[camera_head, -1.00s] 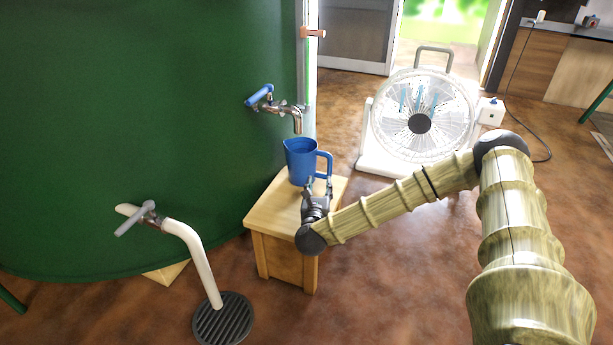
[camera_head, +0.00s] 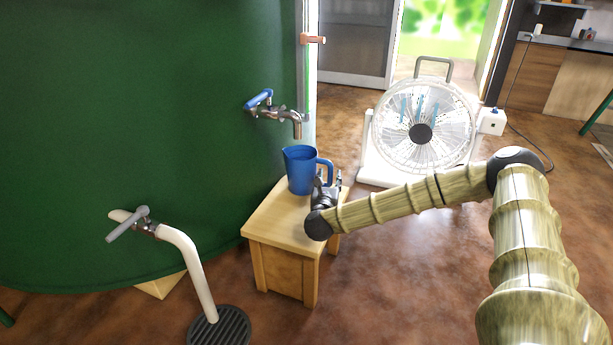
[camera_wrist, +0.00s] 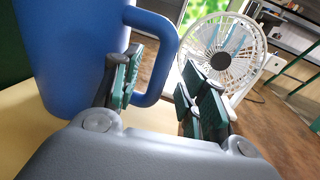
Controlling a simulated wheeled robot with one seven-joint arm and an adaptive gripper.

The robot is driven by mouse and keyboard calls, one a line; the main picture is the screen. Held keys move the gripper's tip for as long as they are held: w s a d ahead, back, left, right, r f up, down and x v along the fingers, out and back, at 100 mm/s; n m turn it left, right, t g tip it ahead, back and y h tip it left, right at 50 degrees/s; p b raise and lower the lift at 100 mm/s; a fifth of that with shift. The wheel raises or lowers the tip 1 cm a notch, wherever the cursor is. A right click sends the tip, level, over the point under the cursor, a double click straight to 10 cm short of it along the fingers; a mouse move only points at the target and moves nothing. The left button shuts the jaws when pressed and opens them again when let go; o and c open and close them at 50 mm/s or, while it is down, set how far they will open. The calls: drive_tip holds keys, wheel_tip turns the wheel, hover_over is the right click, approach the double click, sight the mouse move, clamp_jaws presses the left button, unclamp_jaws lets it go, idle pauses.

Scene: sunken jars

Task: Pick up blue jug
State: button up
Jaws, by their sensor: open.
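The blue jug (camera_head: 301,171) stands upright on a small wooden stand (camera_head: 270,225), below the tap, with its handle to the right. My gripper (camera_head: 329,178) is open, low beside the jug's handle side. In the wrist view the jug (camera_wrist: 70,50) fills the left, and its handle shows between the two fingers of my gripper (camera_wrist: 166,90). The left finger overlaps the handle's opening, between jug body and handle bar; the right finger is outside the handle. I cannot tell whether either finger touches it.
A metal tap with a blue lever (camera_head: 275,112) juts from the large green tank (camera_head: 130,110) just above the jug. A white fan (camera_head: 420,130) stands behind right. A white standpipe (camera_head: 190,260) rises front left. The brown floor at right is open.

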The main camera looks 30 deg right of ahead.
sight(330, 167)
drive_tip(key=shift+b+x, duration=0.55)
drive_tip(key=shift+x, duration=1)
clamp_jaws()
drive_tip(key=shift+r+p, duration=0.55)
drive_tip(key=shift+r, duration=0.1)
wheel_tip(330, 167, up, 2)
drive_tip(key=shift+r+p, duration=0.2)
drive_tip(key=shift+p, duration=0.55)
drive_tip(key=s+d+r+p, duration=0.1)
drive_tip(key=s+p, duration=0.4)
drive_tip(key=s, duration=1.1)
drive_tip(key=shift+r, duration=0.1)
